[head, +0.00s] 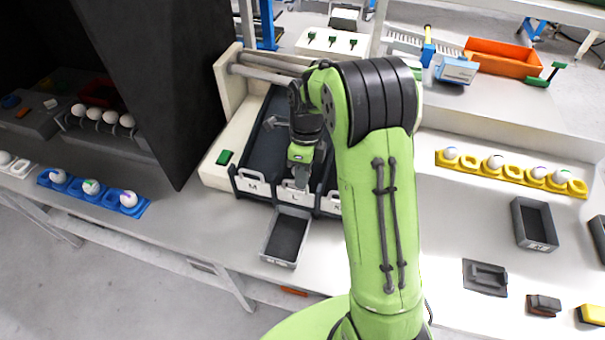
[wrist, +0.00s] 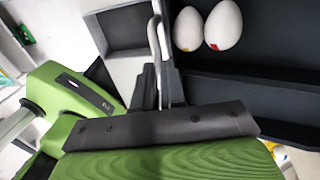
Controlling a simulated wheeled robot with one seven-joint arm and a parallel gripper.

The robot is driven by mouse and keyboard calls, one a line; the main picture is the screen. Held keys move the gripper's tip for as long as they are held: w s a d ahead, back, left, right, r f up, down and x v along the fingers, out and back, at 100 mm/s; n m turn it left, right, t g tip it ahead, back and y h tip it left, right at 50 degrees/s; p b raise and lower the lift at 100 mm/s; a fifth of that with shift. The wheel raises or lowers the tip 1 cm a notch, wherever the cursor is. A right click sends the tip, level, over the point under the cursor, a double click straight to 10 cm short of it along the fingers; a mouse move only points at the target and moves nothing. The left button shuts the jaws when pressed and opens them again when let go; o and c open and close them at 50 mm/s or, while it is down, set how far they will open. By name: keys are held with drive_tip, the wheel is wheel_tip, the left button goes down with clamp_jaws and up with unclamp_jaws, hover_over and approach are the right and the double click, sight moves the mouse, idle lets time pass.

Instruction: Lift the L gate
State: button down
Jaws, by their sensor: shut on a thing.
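The L gate (head: 287,197) is a pale plate at the front of the middle lane of the dark sorter, in the head view. It stands between the M gate (head: 253,187) and a partly hidden gate to the right. My gripper (head: 301,182) reaches down from above and is shut on the L gate's upper part. In the wrist view the gate (wrist: 156,38) shows nearly edge-on, at the tips of my gripper (wrist: 163,82). Two white eggs (wrist: 223,25) with coloured marks lie in the dark lane right beside the gate. I cannot tell whether the gate is raised.
A small grey tray (head: 287,238) stands in front of the L gate, empty. A green block (head: 224,157) lies left of the sorter. Yellow (head: 482,167) and blue (head: 106,199) egg holders with eggs stand to the right and left. A dark panel rises at left.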

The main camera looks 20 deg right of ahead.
wheel_tip(320, 180, up, 6)
drive_tip(key=p, duration=0.6)
drive_tip(key=c, duration=1.2)
unclamp_jaws()
drive_tip(key=shift+r, duration=0.1)
wheel_tip(320, 180, up, 15)
drive_tip(key=p, duration=0.3)
hover_over(303, 192)
drive_tip(key=w+d, duration=0.2)
drive_tip(key=w, duration=0.1)
drive_tip(key=shift+a+r, duration=0.1)
drive_tip(key=shift+r, duration=0.1)
drive_tip(key=shift+s+f, duration=0.1)
